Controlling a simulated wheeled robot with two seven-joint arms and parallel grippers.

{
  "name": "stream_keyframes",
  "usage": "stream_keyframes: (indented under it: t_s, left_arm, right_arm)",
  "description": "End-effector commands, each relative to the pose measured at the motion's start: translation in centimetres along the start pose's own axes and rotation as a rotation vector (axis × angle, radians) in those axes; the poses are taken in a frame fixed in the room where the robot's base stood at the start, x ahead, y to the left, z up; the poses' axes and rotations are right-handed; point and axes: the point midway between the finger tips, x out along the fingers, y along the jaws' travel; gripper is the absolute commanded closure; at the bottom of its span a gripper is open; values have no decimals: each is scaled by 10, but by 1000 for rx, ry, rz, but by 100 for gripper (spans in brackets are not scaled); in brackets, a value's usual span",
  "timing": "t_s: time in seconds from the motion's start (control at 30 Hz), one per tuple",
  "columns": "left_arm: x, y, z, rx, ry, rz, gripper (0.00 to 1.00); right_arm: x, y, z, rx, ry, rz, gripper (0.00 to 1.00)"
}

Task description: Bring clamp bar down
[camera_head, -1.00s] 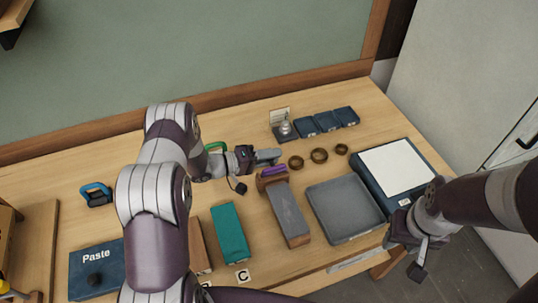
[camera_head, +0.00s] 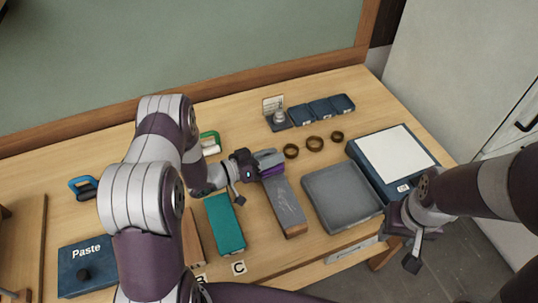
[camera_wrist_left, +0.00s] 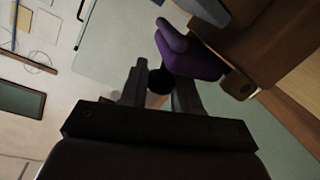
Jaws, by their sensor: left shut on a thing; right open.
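The purple clamp bar (camera_head: 272,172) is at the far end of a long grey block (camera_head: 288,208), partly covered by my left gripper (camera_head: 268,160). In the left wrist view the purple bar (camera_wrist_left: 190,52) is beside the brown holder (camera_wrist_left: 240,85). A dark round knob (camera_wrist_left: 160,80) shows between the left gripper's fingers (camera_wrist_left: 158,90), which are shut on the clamp bar's end; the exact contact is hard to see. My right gripper (camera_head: 412,245) is open, off the table's right front edge.
A grey tray (camera_head: 342,224) lies right of the block, and a teal block (camera_head: 225,224) lies left. Several brown rings (camera_head: 315,144) and small blue boxes (camera_head: 322,108) sit behind. A blue case with a white top (camera_head: 398,152) stands farther right.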

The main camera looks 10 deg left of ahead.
Motion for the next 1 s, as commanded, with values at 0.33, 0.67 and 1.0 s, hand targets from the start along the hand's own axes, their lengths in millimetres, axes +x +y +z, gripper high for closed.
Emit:
stream_keyframes:
  t_s: [0.33,0.67,1.0]
  left_arm:
    - [-1,4,7,140,22,-7,100]
    - [-1,5,7,172,28,-8,100]
    - [-1,5,7,171,28,-8,48]
  right_arm:
    - [12,0,1,0,0,0,57]
    - [13,0,2,0,0,0,57]
    - [13,0,2,0,0,0,57]
